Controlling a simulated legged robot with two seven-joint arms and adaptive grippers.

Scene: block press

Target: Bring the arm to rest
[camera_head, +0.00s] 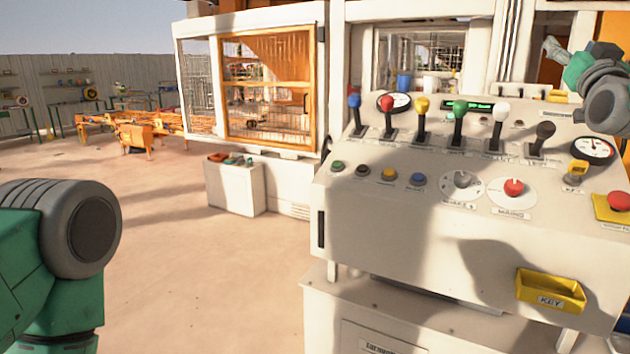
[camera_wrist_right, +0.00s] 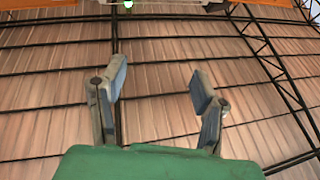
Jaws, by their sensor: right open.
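My right arm (camera_head: 605,95) is raised at the upper right of the head view, above the right end of the control panel. Its gripper (camera_head: 550,46) points up and to the left, clear of the panel. In the right wrist view the right gripper (camera_wrist_right: 158,88) has its two fingers spread apart with nothing between them, against the roof. My left arm (camera_head: 70,240) shows as a green and grey joint at the left edge of the head view. The left gripper is not in view.
The white control panel (camera_head: 410,225) carries several levers, buttons and dials. A red mushroom button (camera_head: 618,201) sits at its right edge, and a yellow key tray (camera_head: 550,290) on its front. A caged machine (camera_head: 265,85) stands behind. Open floor (camera_head: 210,270) lies left.

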